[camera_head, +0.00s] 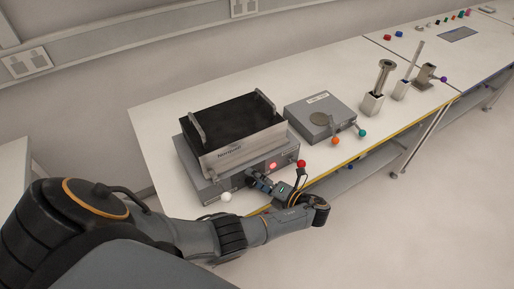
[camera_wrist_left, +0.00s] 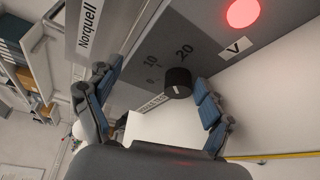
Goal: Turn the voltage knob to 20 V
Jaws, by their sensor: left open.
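The voltage knob (camera_wrist_left: 178,82) is a small black cylinder on the grey front panel of the Norquell unit (camera_head: 204,187). In the head view my left gripper (camera_head: 257,182) is at the unit's front and hides the knob.
A red lit lamp (camera_head: 272,166) is on the same panel. A white ball (camera_head: 226,196) and a red ball (camera_head: 301,164) are near the front of the unit. A flat grey device (camera_head: 320,117) stands to its right. The table (camera_head: 160,120) has bare room at the far left.

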